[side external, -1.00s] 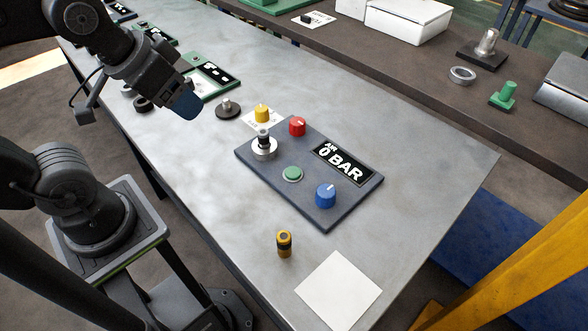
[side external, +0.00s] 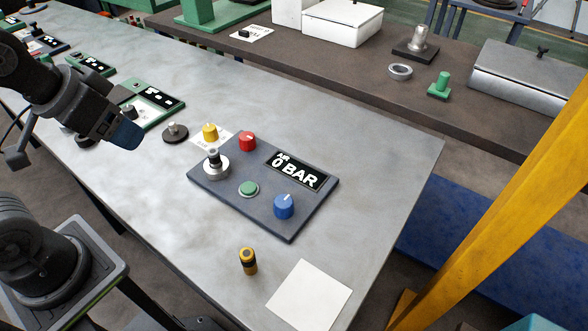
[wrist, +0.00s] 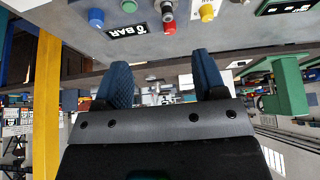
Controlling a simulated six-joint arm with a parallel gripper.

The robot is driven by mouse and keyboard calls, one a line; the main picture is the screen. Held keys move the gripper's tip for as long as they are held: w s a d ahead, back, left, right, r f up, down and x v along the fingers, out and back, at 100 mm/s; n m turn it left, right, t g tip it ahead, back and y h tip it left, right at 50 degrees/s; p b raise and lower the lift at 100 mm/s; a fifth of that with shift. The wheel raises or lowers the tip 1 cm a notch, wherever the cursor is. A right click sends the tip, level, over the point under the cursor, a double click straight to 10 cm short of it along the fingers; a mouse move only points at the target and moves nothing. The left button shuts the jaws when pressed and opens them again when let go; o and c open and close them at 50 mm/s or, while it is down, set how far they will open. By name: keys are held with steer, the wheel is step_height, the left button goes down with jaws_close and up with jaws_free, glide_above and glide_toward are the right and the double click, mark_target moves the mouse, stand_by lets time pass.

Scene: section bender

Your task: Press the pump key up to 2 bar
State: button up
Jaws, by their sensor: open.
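The dark blue air panel (side external: 233,208) lies on the grey table, and its display (side external: 299,172) reads "AIR 0 BAR". It carries a round green button (side external: 248,188), a blue knob (side external: 284,206), a red knob (side external: 247,141) and a silver post with a black top (side external: 215,163). No label shows which is the pump key. My gripper (side external: 126,134) is raised to the left of the panel, apart from it. In the wrist view its two blue fingers (wrist: 162,82) are spread with nothing between them. The display (wrist: 127,31) shows upside down there.
A yellow knob (side external: 210,132) and a dark disc with a knob (side external: 175,132) stand beyond the panel's left end. Green-framed panels (side external: 158,107) are farther left. The table's right end is clear.

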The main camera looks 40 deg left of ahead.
jaws_close()
stand_by(0.4)
stand_by(1.1)
